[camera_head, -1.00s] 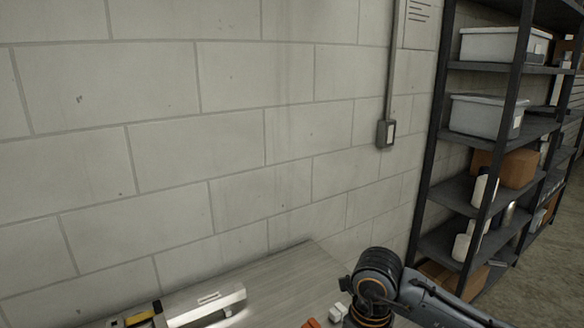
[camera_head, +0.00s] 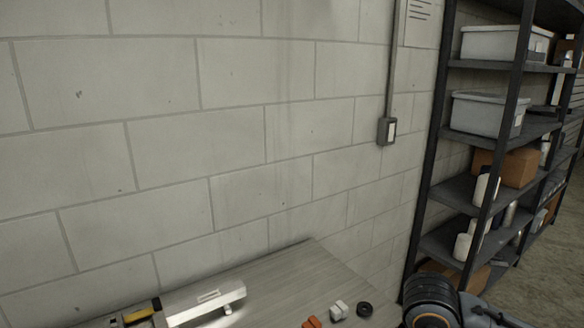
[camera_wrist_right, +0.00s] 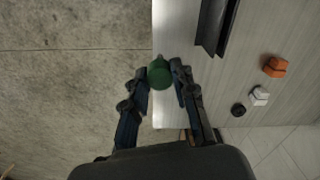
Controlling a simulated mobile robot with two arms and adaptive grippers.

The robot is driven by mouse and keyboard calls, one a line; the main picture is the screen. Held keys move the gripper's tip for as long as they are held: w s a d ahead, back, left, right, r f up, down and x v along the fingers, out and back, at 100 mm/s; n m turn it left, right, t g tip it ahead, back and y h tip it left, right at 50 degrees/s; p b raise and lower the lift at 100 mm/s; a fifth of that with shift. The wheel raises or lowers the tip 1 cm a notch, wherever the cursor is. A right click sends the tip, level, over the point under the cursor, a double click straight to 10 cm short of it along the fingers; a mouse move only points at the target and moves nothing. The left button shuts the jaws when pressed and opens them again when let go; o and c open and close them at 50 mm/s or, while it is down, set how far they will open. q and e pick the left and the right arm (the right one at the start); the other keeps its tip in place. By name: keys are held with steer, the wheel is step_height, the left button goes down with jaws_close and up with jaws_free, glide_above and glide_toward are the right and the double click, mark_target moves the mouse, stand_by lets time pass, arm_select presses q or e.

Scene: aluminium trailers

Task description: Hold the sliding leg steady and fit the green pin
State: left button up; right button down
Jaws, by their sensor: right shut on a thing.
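In the right wrist view my right gripper (camera_wrist_right: 160,82) is shut on the green pin (camera_wrist_right: 160,72), a round green piece between its fingertips. They are over the edge of the bench, with the floor to the left. A pale metal rail (camera_head: 205,302) with a slot lies on the bench at the lower left in the head view. I cannot tell whether it is the sliding leg. A dark channel-shaped piece (camera_wrist_right: 212,30) shows at the top of the right wrist view. In the head view my right arm shows at the lower right. My left gripper is not in view.
On the bench (camera_head: 285,275) stand an orange block (camera_head: 312,322), a white block (camera_head: 338,310) and a black ring (camera_head: 365,309). A yellow and black item (camera_head: 140,313) lies by the rail. A block wall rises behind, and dark shelving (camera_head: 470,130) stands at the right.

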steer(key=s+n, duration=0.1)
steer(key=n, duration=0.1)
steer(key=s+d+n, duration=0.1)
steer(key=n, duration=0.2)
steer(key=s+n, duration=0.1)
steer(key=n, duration=0.1)
steer(key=shift+d+f+n, duration=0.1)
steer(key=shift+d+n, duration=0.15)
steer(key=shift+n, duration=0.05)
